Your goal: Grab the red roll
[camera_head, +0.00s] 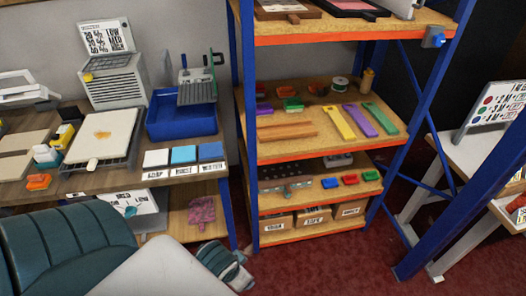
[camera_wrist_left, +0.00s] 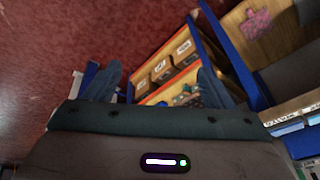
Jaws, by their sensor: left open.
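Small coloured pieces sit on the blue-and-orange shelf rack in the head view. A red piece (camera_head: 350,180) is on a lower shelf, between a blue piece (camera_head: 330,183) and a green piece (camera_head: 370,176). My left gripper (camera_head: 224,264) is low in front of the rack, apart from these pieces. In the left wrist view its two fingers (camera_wrist_left: 158,84) are spread and empty. My right gripper is not in view.
A workbench with a blue bin (camera_head: 180,122) stands left of the rack (camera_head: 247,150). Cardboard boxes (camera_head: 315,217) fill the bottom shelf. A white table (camera_head: 470,150) is at the right, behind a blue post. Red carpet (camera_head: 330,265) is open before the rack.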

